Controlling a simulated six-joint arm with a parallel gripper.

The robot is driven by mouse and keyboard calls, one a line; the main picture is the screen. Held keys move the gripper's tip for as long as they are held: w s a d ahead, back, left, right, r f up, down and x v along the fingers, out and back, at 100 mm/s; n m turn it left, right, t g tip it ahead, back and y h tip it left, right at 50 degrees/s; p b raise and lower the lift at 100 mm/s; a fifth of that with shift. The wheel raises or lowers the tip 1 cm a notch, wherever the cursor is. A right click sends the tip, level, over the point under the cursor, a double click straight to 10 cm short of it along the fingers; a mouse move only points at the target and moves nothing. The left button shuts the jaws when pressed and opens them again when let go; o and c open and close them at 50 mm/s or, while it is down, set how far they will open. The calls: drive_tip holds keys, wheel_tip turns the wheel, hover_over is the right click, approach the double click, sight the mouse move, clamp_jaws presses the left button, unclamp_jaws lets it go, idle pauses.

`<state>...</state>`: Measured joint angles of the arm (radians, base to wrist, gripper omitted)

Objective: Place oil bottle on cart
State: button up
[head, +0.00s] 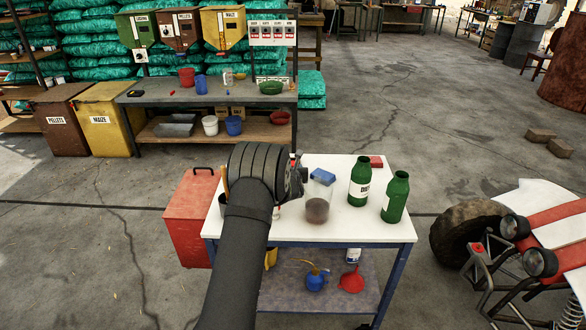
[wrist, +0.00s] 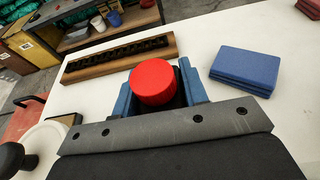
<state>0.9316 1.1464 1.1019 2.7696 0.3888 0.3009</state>
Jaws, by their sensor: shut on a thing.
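The cart (head: 345,226) has a white top, a blue frame and a lower shelf. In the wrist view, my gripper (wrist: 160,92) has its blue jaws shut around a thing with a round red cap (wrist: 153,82). It may be the oil bottle; its body is mostly hidden below the cap and looks dark. In the head view my gripper (head: 298,178) is over the left part of the cart top, and my arm hides much of what it holds. I cannot tell whether the held thing touches the cart. Two green bottles (head: 359,182) (head: 396,198) stand upright on the right.
A clear jar (head: 318,208) with dark contents and blue pads (wrist: 245,69) are near my gripper. A wooden tray (wrist: 82,76) lies beyond the jaws. A red box (head: 193,220) stands left of the cart. A blue oil can (head: 315,281) and red funnel (head: 351,281) occupy the lower shelf.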

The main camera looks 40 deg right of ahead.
drive_tip(key=shift+f, duration=0.3)
drive_tip(key=o, duration=1.3)
drive_tip(key=shift+s+a, duration=0.1)
drive_tip(key=shift+s+a+r, duration=0.15)
drive_tip(key=shift+s+a, duration=0.05)
drive_tip(key=shift+v, duration=1.1)
wheel_tip(320, 180, up, 6)
drive_tip(key=shift+f, duration=0.1)
drive_tip(key=shift+r, duration=0.55)
